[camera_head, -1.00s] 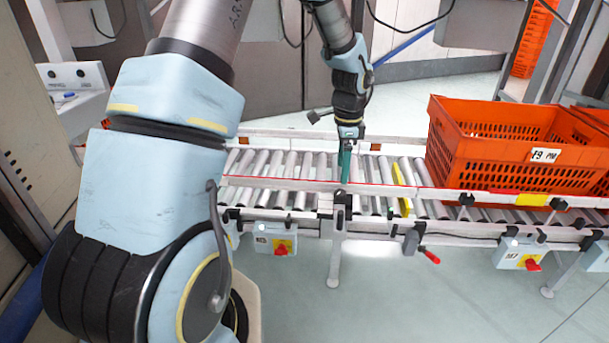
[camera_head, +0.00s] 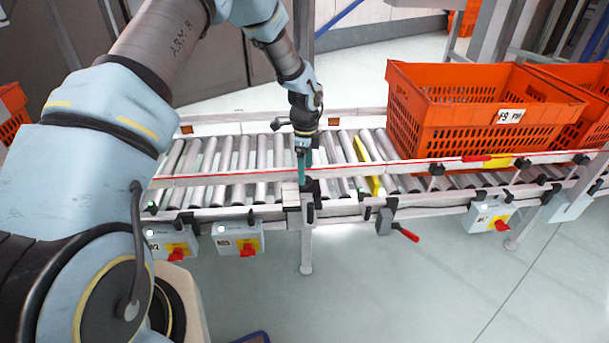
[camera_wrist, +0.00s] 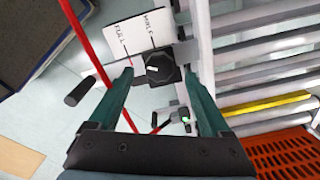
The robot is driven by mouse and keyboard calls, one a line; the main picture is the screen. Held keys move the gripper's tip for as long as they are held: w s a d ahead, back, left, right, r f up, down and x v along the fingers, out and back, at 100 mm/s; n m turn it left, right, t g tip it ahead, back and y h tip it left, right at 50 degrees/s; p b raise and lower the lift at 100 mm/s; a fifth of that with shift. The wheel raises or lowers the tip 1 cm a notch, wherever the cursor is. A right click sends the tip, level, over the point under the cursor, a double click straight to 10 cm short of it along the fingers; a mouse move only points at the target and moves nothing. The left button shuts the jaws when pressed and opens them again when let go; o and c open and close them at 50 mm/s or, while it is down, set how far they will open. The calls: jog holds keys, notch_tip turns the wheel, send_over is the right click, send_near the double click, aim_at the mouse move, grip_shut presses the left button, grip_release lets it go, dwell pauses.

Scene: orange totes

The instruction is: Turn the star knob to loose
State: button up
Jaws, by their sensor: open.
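The star knob (camera_wrist: 160,67) is black with a white mark on its face and sits on the conveyor's rail. A white plate (camera_wrist: 133,38) beside it carries two printed words with lines; I cannot read them surely. My gripper (camera_wrist: 157,73) is open, with one teal finger on each side of the knob; I cannot tell whether they touch it. In the head view, my gripper (camera_head: 303,176) points down at the near rail, right above the post, and the knob (camera_head: 309,187) is a small dark shape at its tip.
A roller conveyor (camera_head: 232,160) runs across, with an orange tote (camera_head: 440,132) on its right. A yellow bar (camera_head: 367,166) lies across the rollers. Switch boxes (camera_head: 237,238) and a red-handled lever (camera_head: 405,233) hang below the near rail. A red bar (camera_wrist: 88,45) shows in the wrist view.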

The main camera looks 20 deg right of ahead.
jog(key=shift+f, duration=1.5)
grip_shut()
